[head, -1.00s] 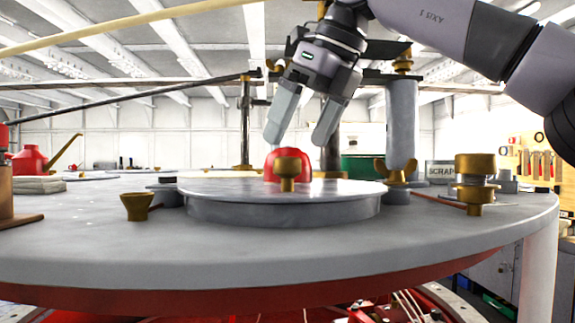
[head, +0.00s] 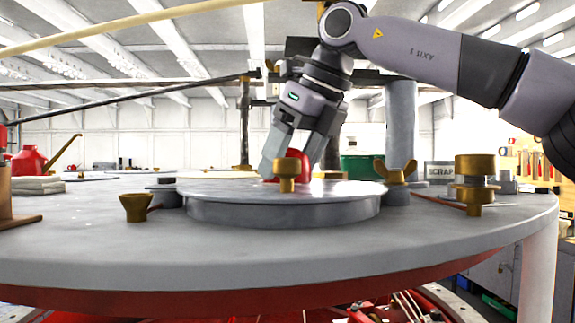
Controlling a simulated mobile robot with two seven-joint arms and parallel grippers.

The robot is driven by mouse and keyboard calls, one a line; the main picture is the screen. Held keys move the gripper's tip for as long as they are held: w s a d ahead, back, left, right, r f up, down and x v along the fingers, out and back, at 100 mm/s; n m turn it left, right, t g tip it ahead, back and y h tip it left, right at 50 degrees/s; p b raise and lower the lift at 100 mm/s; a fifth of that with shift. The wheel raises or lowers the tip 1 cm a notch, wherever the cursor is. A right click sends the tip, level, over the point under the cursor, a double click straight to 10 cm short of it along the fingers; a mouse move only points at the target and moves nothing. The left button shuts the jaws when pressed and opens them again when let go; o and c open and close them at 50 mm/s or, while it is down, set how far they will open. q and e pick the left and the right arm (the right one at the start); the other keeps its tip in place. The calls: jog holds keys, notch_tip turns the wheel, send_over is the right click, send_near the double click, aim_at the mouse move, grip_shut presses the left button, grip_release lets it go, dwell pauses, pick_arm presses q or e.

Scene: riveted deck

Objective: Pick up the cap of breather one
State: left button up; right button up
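No label marks breather one, so I cannot tell which part is its cap. A red domed piece (head: 297,157) stands at the far side of the round raised lid (head: 282,211), partly hidden by a brass knob (head: 287,171) in front. My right gripper (head: 294,166) points down at the red piece, its fingers spread on either side. The left finger covers part of it; I cannot see contact. A brass stacked fitting (head: 475,180) stands at the right of the deck. My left gripper is not in view.
A brass funnel-shaped cup (head: 136,206) is left of the lid and a brass wing nut (head: 397,172) right of it. A grey post (head: 401,120) rises behind the wing nut. A red oil can (head: 30,160) is at far left. The front of the grey deck (head: 280,250) is clear.

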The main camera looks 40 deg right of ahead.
jog(key=shift+r, duration=0.15)
jog(key=shift+r, duration=1.2)
jog(key=s+d, duration=0.6)
jog(key=d, duration=0.2)
jog(key=s+d, duration=0.7)
jog(key=d, duration=0.1)
jog(key=s+d, duration=0.7)
jog(key=d, duration=0.1)
jog(key=shift+s+r, duration=0.15)
jog(key=shift+r, duration=0.25)
jog(key=a+r+m+h, duration=0.1)
jog(key=a+r+m, duration=0.1)
jog(key=w+a+r+m+h, duration=0.1)
jog(key=a+r+m, duration=0.1)
jog(key=shift+m, duration=0.3)
jog(key=shift+f, duration=2.3)
jog(key=shift+f, duration=0.1)
jog(key=shift+f+b, duration=1.65)
jog(key=shift+f, duration=0.65)
